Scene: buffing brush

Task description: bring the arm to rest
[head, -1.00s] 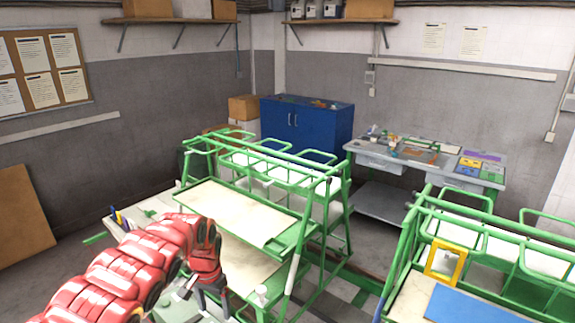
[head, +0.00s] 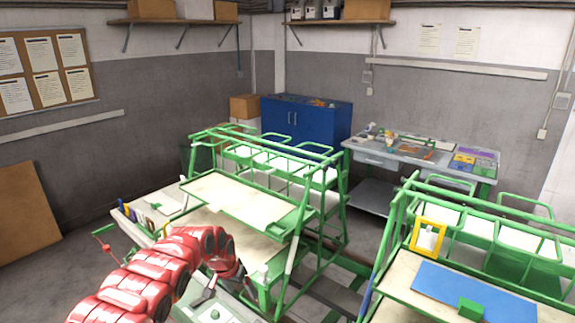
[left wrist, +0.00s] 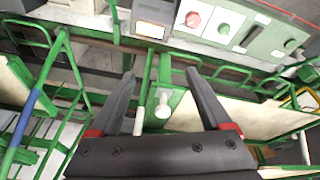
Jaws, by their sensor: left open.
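My left arm (head: 150,275) comes in from the lower left in the head view, red and segmented, bent at its far end beside the green frame rack (head: 262,187). In the left wrist view my left gripper (left wrist: 160,80) has its two dark fingers spread wide with nothing held between them. A white round-ended peg (left wrist: 163,112) on green framework shows beyond and between the fingers; I cannot tell its distance. In the head view the fingertips are hard to make out against the rack. My right gripper is not in view.
A second green rack (head: 408,215) with a blue panel (head: 470,290) stands right. A grey workbench (head: 365,158) and blue cabinet (head: 300,125) stand behind. A control panel (left wrist: 235,22) with buttons shows in the left wrist view. Some floor shows at left.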

